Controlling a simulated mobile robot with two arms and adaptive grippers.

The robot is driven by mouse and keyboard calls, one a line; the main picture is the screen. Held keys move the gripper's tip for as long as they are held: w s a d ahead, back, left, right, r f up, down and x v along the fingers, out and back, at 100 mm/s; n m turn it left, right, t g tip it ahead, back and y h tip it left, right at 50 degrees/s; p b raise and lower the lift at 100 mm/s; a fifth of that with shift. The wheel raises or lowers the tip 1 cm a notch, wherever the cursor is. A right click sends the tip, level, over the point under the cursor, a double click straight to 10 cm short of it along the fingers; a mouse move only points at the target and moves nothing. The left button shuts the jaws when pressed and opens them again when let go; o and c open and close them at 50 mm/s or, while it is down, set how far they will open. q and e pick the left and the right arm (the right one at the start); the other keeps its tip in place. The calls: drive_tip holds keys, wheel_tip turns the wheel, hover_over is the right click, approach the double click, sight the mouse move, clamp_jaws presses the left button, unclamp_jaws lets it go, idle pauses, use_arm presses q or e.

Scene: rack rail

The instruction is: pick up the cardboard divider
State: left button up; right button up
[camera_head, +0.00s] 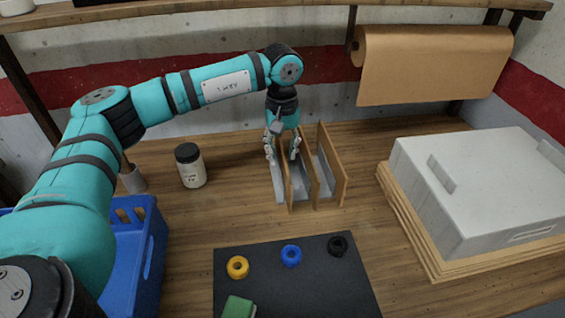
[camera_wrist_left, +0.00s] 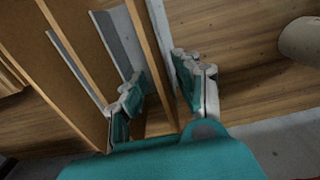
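Thin brown cardboard dividers stand upright in a row on a grey slotted base (camera_head: 279,190) at the back middle of the table. The leftmost divider (camera_head: 287,184) has my left gripper (camera_head: 282,150) over its top, one finger on each side. In the left wrist view this divider (camera_wrist_left: 151,52) runs between the two fingers (camera_wrist_left: 160,92). The fingers are spread, with a gap on the left side; whether the right finger touches cannot be told. Another divider (camera_head: 309,172) and the rightmost one (camera_head: 331,168) stand to the right. My right gripper is not in view.
A dark-lidded jar (camera_head: 191,168) stands left of the dividers. A blue crate (camera_head: 140,250) is at the left. A black mat (camera_head: 300,280) with small rings lies in front. A grey box (camera_head: 480,185) on wooden boards is at the right. A brown paper roll (camera_head: 435,60) hangs behind.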

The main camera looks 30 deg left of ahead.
use_arm(q)
drive_tip(key=shift+f, duration=0.4)
drive_tip(key=shift+c, duration=0.3)
clamp_jaws()
drive_tip(key=shift+r, duration=0.1)
wheel_tip(320, 180, up, 10)
drive_tip(key=shift+f+b, duration=0.15)
drive_tip(key=shift+b, duration=0.45)
